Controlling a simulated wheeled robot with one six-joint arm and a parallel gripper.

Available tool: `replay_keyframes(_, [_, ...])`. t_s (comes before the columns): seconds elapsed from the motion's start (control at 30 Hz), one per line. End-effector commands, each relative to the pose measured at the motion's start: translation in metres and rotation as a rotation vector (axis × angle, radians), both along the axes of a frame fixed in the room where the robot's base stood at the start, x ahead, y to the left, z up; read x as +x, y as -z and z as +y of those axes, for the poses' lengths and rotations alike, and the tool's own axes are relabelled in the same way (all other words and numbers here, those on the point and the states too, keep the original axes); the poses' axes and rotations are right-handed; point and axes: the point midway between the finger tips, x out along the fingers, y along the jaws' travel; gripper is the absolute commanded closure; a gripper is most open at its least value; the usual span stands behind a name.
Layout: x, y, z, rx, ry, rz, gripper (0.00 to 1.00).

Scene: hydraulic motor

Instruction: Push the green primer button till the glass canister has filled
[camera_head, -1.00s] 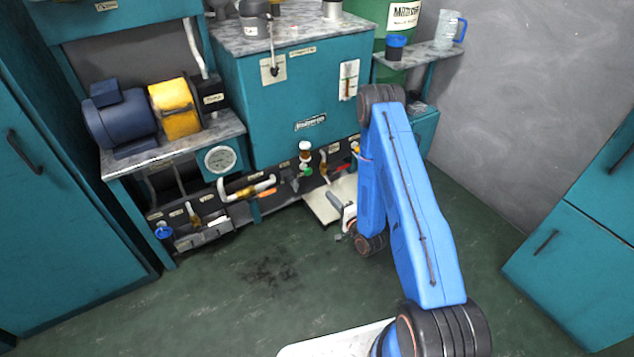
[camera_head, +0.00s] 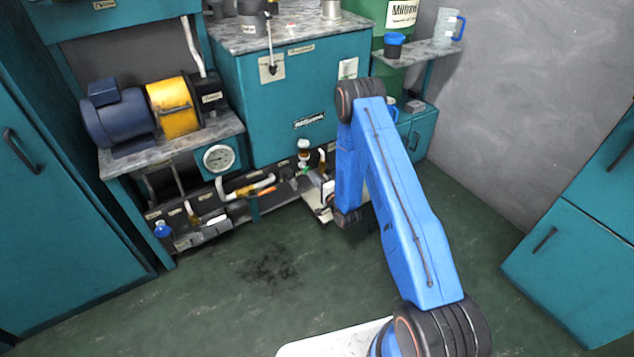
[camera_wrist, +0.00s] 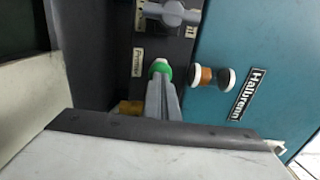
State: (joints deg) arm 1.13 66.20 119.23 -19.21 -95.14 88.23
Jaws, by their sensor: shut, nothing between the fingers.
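The green primer button (camera_wrist: 160,69), with a pale centre, sits on the dark panel in the wrist view, beside a small label. My gripper (camera_wrist: 162,82) is shut and empty. Its fingertips meet the button's lower edge in the picture; I cannot tell whether they press it. The glass canister (camera_wrist: 205,75) is just right of the button, with amber in one part, a dark part and pale end rings. In the head view the canister (camera_head: 303,154) stands at the teal cabinet's lower front; its fill level is too small to read. My arm hides the gripper tips there.
A grey valve handle (camera_wrist: 172,13) is above the button in the wrist view. In the head view, pipes (camera_head: 250,187) and a round gauge (camera_head: 219,158) lie to the left. A blue motor (camera_head: 116,115) with a yellow coupling (camera_head: 174,107) sits on the bench. The floor in front is clear.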

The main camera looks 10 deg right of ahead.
Motion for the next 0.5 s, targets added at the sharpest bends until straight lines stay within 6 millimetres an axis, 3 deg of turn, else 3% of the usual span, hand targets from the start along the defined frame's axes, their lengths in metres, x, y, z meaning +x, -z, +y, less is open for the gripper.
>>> replay_keyframes(0.5, [0.0091,-0.0001,0.0031,0.0,0.0,-0.001,1.0])
